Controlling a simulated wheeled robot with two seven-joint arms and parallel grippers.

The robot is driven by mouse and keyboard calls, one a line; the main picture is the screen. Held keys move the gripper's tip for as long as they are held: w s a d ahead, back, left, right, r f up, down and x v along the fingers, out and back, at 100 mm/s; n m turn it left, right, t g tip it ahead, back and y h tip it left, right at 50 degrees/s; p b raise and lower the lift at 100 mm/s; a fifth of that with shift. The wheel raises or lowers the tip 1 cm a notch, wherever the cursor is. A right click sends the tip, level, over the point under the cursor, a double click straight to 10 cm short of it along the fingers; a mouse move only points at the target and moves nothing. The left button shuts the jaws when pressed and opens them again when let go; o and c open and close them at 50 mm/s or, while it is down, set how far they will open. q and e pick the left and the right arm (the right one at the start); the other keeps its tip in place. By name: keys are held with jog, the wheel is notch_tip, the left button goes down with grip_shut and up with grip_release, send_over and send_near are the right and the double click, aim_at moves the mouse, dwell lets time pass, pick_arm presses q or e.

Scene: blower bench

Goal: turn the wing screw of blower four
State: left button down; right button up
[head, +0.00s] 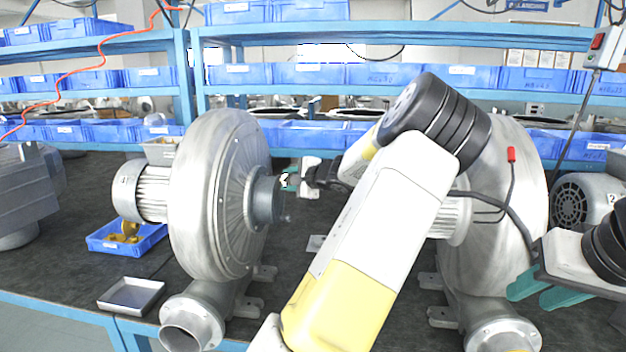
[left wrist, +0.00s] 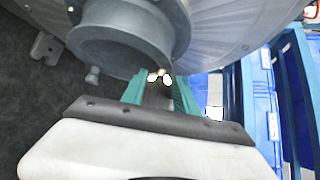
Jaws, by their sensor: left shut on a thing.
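The blower (head: 220,195) left of centre is a large grey metal housing with a round inlet collar (head: 268,200) facing right. A label on its motor is too small to read surely. My left gripper (head: 286,180) is at the upper side of this collar, its teal fingers shut on a small bright metal piece, the wing screw (left wrist: 160,76), mostly hidden between the fingertips. In the left wrist view the fingers reach the screw just below the collar rim (left wrist: 125,45). My right gripper (head: 538,292) is open and empty at the lower right, before the right blower (head: 510,210).
A blue bin (head: 100,240) with a yellow part and a shallow metal tray (head: 132,295) stand left of the blower. Blue shelves with bins run along the back. My left arm covers the bench middle. A small stub (left wrist: 92,76) projects from the collar.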

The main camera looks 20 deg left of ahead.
pick_arm(q)
jog(key=shift+s+f+n+t+y, duration=0.1)
jog(key=shift+f+n+t+y, duration=0.2)
jog(key=shift+n+t+y, duration=0.3)
jog(key=shift+s+f+n+t+y, duration=0.1)
jog(key=shift+f+n+t+y, duration=0.15)
jog(key=shift+n+t+y, duration=0.3)
jog(key=n+y, duration=0.1)
jog(key=n+t+y, duration=0.1)
jog(key=n, duration=0.1)
jog(key=shift+f, duration=0.35)
jog(key=n+y, duration=0.2)
jog(key=n, duration=0.1)
jog(key=n+y, duration=0.1)
jog(key=shift+w+f+y, duration=0.25)
jog(key=shift+f, duration=0.15)
jog(key=shift+w+a+f+n+g+y, duration=0.1)
jog(key=shift+n+g+y, duration=0.5)
jog(key=shift+n, duration=0.55)
jog(key=shift+w+f+n+g+y, duration=0.1)
jog(key=shift+n+g+y, duration=0.25)
jog(key=shift+n+y, duration=0.6)
jog(key=shift+n, duration=0.45)
jog(key=c, duration=0.9)
grip_release()
jog(key=shift+c, duration=0.2)
jog(key=v, duration=0.7)
jog(key=shift+d+f, duration=0.2)
jog(key=shift+d, duration=0.1)
